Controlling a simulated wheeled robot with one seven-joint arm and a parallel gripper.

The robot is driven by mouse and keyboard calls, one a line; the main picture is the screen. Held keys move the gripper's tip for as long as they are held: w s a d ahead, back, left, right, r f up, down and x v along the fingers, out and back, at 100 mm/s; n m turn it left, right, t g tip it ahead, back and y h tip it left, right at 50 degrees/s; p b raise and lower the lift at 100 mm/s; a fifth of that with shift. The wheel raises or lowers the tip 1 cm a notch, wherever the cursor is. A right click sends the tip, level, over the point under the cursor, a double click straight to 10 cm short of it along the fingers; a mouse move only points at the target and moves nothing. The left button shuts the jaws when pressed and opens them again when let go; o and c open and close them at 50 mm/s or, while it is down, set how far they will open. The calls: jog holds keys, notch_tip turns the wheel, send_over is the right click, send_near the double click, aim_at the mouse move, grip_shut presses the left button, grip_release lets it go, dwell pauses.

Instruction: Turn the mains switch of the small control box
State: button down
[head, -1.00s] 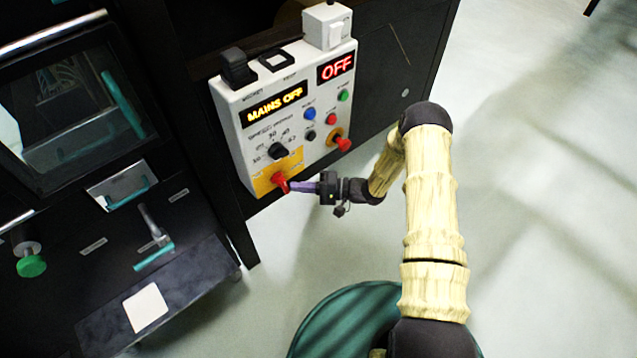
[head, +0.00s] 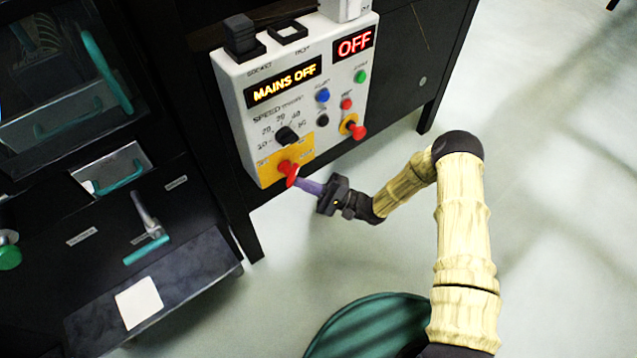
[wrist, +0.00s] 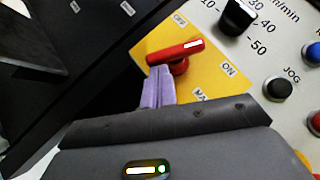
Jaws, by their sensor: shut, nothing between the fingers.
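The small control box (head: 297,95) is a light grey panel on the front of a dark cabinet. Its display (head: 284,83) reads MAINS OFF, and a second display (head: 355,43) reads OFF. The red mains switch (head: 288,173) sits on a yellow plate at the box's lower left corner. In the wrist view the red handle (wrist: 176,52) lies tilted across the yellow plate, between the OFF and ON labels. My gripper (head: 303,184) is shut, with nothing between its purple fingers (wrist: 158,88). The fingertips are at the handle's lower edge; I cannot tell if they touch it.
A black speed knob (head: 287,136) is just above the switch, and a red emergency button (head: 357,130) is to the right. Several small buttons sit between. A dark machine with teal handles (head: 147,250) stands at the left. Open floor lies at the right.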

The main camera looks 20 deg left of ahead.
jog(key=shift+s+a+f+m+t+y+b, duration=0.2)
jog(key=shift+m+t+y+b, duration=0.4)
jog(key=shift+m, duration=0.4)
jog(key=shift+s+a+f+m+t+y+b, duration=0.15)
jog(key=shift+s+m+t+y+b, duration=0.2)
jog(key=shift+m+t+b, duration=0.5)
jog(key=shift+r+m, duration=0.15)
jog(key=shift+m, duration=0.2)
jog(key=shift+w, duration=0.1)
jog(key=w+f+b+v, duration=0.1)
jog(key=w+b+v, duration=0.1)
jog(key=v, duration=1.1)
jog(key=shift+w+a+b, duration=0.25)
jog(key=shift+a+b, duration=0.05)
jog(key=shift+a, duration=0.1)
jog(key=shift+f, duration=0.1)
